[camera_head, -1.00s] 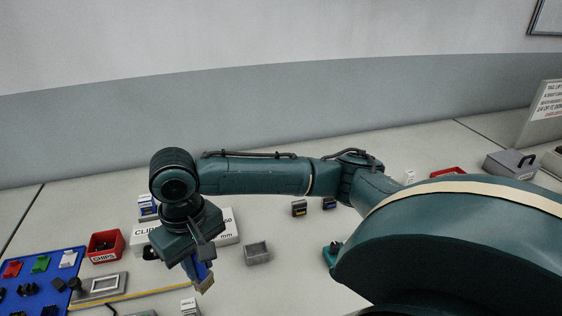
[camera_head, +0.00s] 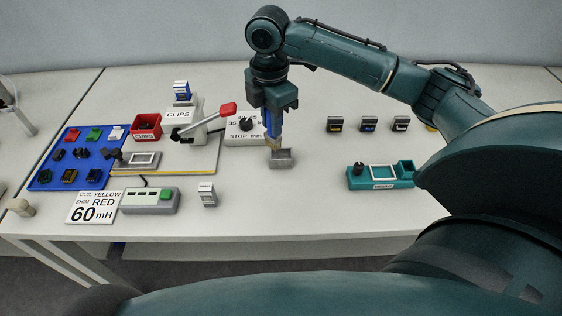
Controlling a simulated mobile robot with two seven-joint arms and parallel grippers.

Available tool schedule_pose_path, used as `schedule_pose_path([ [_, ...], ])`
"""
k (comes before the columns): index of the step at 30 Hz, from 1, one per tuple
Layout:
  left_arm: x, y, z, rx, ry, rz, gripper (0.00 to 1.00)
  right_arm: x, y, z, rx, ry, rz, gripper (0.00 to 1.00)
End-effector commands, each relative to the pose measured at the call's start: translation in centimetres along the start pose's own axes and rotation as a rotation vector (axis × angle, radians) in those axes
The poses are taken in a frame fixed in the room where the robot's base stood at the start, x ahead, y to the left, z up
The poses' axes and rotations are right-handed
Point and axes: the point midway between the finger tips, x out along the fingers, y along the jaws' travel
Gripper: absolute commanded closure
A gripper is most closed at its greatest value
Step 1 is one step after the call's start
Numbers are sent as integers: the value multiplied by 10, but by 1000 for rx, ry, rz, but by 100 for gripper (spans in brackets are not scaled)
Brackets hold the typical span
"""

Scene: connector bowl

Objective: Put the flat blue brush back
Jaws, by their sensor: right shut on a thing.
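The flat blue brush (camera_head: 274,124) hangs upright, bristles down, in my right gripper (camera_head: 270,107), which is shut on it. Its pale bristle end (camera_head: 275,144) is directly above or just inside a small grey open holder (camera_head: 284,158) on the table. I cannot tell whether the bristles touch the holder. My left gripper is not in view.
To the left are a lever press (camera_head: 195,127), a red bin (camera_head: 147,126) and a blue board (camera_head: 74,157) with several parts. A teal fixture (camera_head: 381,176) stands to the right, with small dark blocks (camera_head: 368,124) behind it. The table front is largely clear.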

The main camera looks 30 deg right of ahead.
Motion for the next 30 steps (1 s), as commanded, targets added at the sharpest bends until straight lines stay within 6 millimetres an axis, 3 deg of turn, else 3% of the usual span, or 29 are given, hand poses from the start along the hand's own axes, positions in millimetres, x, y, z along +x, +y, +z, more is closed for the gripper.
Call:
schedule_pose_path([
  [6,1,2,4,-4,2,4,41,2,16,24,-456,3,2,100],
  [12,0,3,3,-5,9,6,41,2,23,38,-725,6,4,100],
  [17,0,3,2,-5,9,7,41,11,25,41,-806,7,0,100],
  [30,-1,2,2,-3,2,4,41,71,24,41,-814,8,-1,100],
])
